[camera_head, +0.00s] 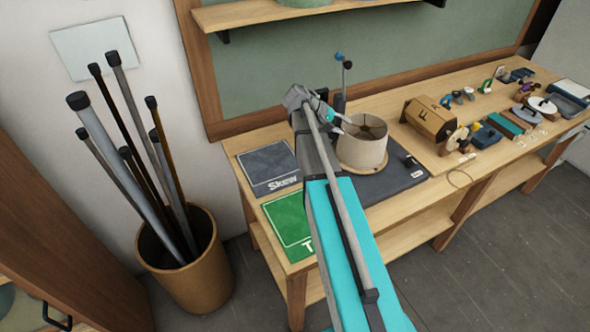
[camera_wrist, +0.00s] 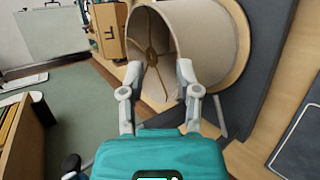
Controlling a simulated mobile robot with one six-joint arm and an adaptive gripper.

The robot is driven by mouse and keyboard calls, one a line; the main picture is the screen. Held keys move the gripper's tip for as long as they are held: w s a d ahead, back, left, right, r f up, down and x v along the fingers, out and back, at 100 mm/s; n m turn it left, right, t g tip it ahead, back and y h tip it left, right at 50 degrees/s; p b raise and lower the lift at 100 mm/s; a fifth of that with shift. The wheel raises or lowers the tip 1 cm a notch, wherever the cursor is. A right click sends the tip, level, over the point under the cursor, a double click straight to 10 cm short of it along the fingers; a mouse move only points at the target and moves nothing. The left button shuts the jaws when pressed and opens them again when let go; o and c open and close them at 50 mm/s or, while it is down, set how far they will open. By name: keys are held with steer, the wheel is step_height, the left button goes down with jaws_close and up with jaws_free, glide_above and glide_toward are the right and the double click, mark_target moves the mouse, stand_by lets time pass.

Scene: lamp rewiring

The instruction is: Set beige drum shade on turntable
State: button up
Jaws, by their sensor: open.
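The beige drum shade (camera_head: 362,145) stands upright on a round wooden turntable (camera_head: 384,163), on the dark mat on the bench. Its open top shows brass spider arms. In the wrist view the shade (camera_wrist: 205,40) lies just ahead of my fingers, with the wooden disc of the turntable (camera_wrist: 244,30) behind it. My gripper (camera_wrist: 158,75) is open, its two fingers apart at the shade's top rim. In the head view my gripper (camera_head: 339,124) is at the left of that rim. I cannot tell whether a finger touches the shade.
A dark mat marked "Skew" (camera_head: 268,165) and a green mat (camera_head: 288,220) lie at the bench's left end. A wooden box (camera_head: 430,118) stands right of the shade, with several small tools and parts beyond. A bin of tubes (camera_head: 190,270) stands on the floor at left.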

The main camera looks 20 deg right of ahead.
steer(key=s+a+f+t+y, duration=0.1)
steer(key=s+a+f+y, duration=0.1)
steer(key=a, duration=0.7)
steer(key=s+a+f+t+y, duration=0.1)
steer(key=s+a+f+y, duration=0.2)
steer(key=a, duration=0.7)
steer(key=s+a+f+t+y, duration=0.1)
steer(key=s+a+f+y, duration=0.2)
steer(key=s+a, duration=0.6)
steer(key=shift+a+n+y, duration=0.4)
steer(key=shift+a+y, duration=0.3)
steer(key=shift+y, duration=0.5)
steer(key=shift+f, duration=0.2)
